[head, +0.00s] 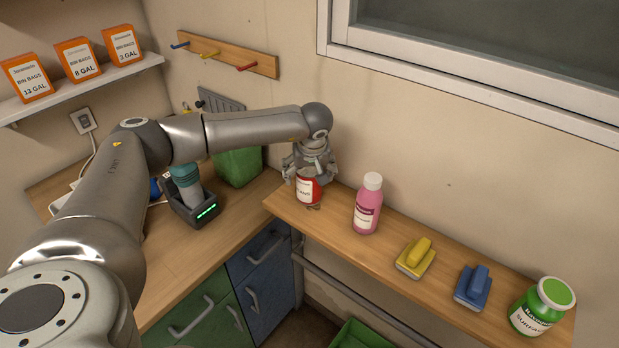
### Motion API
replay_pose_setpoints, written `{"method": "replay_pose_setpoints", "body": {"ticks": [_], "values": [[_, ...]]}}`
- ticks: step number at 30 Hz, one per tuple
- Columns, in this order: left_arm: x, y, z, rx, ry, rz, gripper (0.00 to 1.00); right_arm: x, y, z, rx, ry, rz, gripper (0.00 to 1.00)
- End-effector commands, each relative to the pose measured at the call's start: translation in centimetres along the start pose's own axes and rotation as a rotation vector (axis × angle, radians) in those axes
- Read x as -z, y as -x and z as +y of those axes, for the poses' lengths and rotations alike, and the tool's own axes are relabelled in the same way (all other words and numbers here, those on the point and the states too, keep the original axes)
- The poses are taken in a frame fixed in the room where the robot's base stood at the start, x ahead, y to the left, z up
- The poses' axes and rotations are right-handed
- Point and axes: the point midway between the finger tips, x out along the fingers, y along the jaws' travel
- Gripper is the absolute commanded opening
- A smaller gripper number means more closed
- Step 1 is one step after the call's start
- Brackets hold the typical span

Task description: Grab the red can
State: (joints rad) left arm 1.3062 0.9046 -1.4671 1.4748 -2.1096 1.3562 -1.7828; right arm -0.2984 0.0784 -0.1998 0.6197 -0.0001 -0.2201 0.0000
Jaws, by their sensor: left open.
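The red can (308,191) with a white label stands upright at the left end of the wooden shelf. My left gripper (308,179) comes down over the can from above. Its fingers are open and lie around or beside the upper part of the can, hiding its top. I cannot tell whether they touch it. My right gripper is not in the head view.
A charger dock (193,207) and a green container (238,166) stand on the left counter. The wall is close behind the shelf.

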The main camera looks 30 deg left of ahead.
Motion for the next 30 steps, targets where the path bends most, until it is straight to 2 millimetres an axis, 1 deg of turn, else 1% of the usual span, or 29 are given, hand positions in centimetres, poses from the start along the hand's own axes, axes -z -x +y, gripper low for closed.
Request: {"method": "replay_pose_setpoints", "body": {"ticks": [1, 3, 6, 12, 14, 18, 24, 30], "values": [[0.1, -0.5, 0.1, 0.001, 0.000, -0.002, 0.85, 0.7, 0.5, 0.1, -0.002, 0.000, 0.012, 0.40], [0.0, -1.2, 0.1, -0.001, 0.000, -0.002, 0.85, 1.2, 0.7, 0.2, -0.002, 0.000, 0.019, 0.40], [0.0, -1.8, 0.1, 0.000, 0.000, 0.000, 0.85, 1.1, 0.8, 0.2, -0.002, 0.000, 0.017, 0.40], [0.0, -1.9, 0.1, -0.001, -0.001, 0.001, 0.85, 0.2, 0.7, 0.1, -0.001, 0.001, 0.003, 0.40], [0.0, -1.9, 0.1, -0.002, -0.001, 0.000, 0.79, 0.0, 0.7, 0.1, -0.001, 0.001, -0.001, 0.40], [0.0, -1.9, 0.1, -0.002, 0.000, 0.000, 0.61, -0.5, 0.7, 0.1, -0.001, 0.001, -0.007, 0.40], [0.0, -1.9, 0.1, -0.001, 0.000, 0.000, 0.36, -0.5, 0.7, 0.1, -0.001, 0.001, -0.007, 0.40], [0.0, -1.9, 0.1, -0.002, 0.000, 0.000, 0.36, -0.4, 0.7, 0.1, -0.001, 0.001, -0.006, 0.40]]}}
